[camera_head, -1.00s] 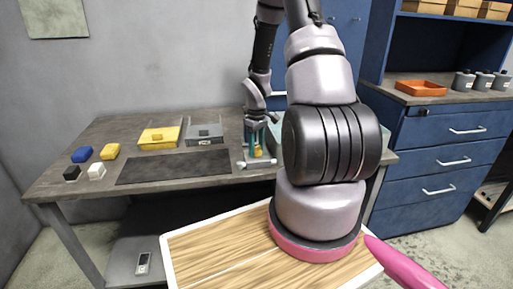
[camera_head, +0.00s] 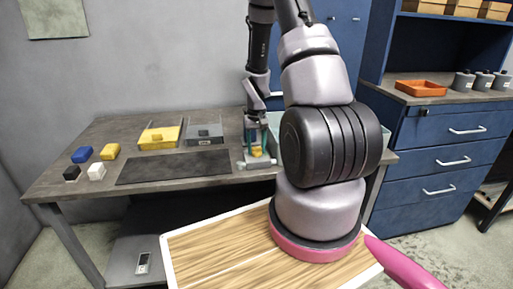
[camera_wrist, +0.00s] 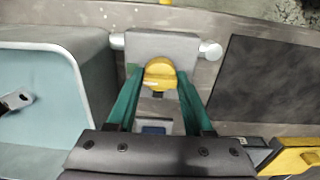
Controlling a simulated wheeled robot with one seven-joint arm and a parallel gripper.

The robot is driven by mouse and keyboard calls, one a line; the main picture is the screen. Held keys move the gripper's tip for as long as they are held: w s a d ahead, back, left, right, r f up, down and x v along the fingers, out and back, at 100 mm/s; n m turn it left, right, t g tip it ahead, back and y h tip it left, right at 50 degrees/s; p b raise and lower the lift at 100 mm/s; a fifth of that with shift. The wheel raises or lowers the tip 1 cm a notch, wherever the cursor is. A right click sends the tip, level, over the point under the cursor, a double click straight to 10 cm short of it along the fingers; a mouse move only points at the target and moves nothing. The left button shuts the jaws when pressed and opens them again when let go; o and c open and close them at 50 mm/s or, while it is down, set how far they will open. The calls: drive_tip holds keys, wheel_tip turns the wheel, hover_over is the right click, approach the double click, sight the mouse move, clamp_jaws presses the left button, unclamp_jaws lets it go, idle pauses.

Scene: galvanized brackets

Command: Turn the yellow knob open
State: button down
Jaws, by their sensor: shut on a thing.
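The yellow knob (camera_wrist: 160,73) sits on a grey block fixture (camera_wrist: 192,46) with pale pipe stubs on both sides, in the wrist view. My gripper (camera_wrist: 158,82) has its two green fingers on either side of the knob, shut on it. In the head view the yellow knob (camera_head: 257,152) is small, between the fingertips of my gripper (camera_head: 256,147), at the right part of the table. The knob's exact turn angle is hard to read.
A pale blue bin (camera_wrist: 75,45) stands close beside the fixture. A blue drawer cabinet (camera_head: 400,165) stands at right.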

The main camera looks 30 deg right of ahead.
idle(0.4)
drive_tip(key=shift+c, duration=1.5)
unclamp_jaws()
wheel_tip(320, 180, up, 11)
drive_tip(key=shift+f, duration=0.1)
wheel_tip(320, 180, up, 10)
drive_tip(key=f+t, duration=0.1)
drive_tip(key=t, duration=0.1)
hover_over(251, 158)
drive_tip(key=s+a+r+t, duration=0.1)
drive_tip(key=s+a+r, duration=0.1)
drive_tip(key=r, duration=0.3)
drive_tip(key=s+a+r+t, duration=0.1)
drive_tip(key=s+a+r, duration=0.15)
drive_tip(key=r, duration=0.25)
drive_tip(key=s+a+r+t+y, duration=0.1)
drive_tip(key=s+a+r, duration=0.2)
drive_tip(key=s+r, duration=0.2)
drive_tip(key=s+a+r+m+t+y, duration=0.1)
drive_tip(key=s+a+r+t, duration=0.1)
drive_tip(key=s+r, duration=0.3)
drive_tip(key=s+a, duration=0.1)
drive_tip(key=s, duration=0.3)
drive_tip(key=shift+r, duration=0.3)
